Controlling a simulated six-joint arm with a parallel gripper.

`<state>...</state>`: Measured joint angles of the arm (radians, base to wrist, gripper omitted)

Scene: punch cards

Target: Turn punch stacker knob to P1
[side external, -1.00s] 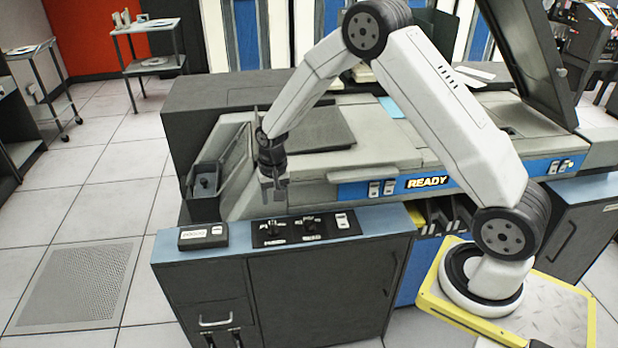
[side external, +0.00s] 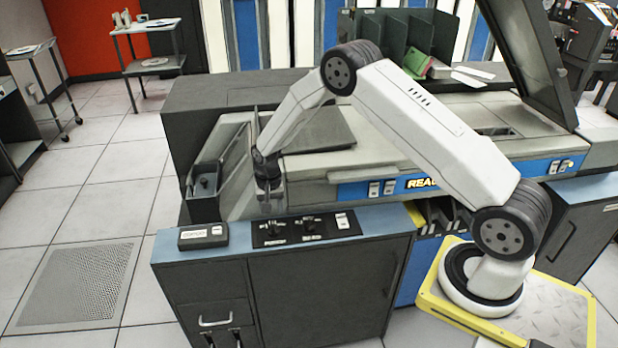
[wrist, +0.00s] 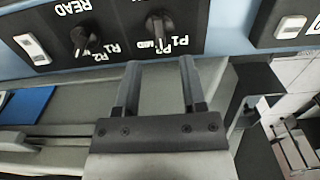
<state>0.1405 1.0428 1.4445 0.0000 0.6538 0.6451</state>
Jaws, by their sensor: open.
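The punch stacker knob (wrist: 160,27) is a dark knob on a black panel, with P1 and MID labels beside it, upside down in the wrist view. In the side external view it shows on the left of the panel (side external: 272,229). I cannot clearly tell which label it points to. My gripper (wrist: 158,63) is open and empty, its two fingers apart, with the knob between and just beyond the tips in the picture. In the side external view my gripper (side external: 269,203) hangs above the knob, apart from it.
A second knob (wrist: 85,40) with READ, R1 and R2 labels sits beside it. A white switch (wrist: 33,48) is on the same panel. A small dark box (side external: 203,236) stands left of the panel. The sloped machine body (side external: 240,185) rises close behind.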

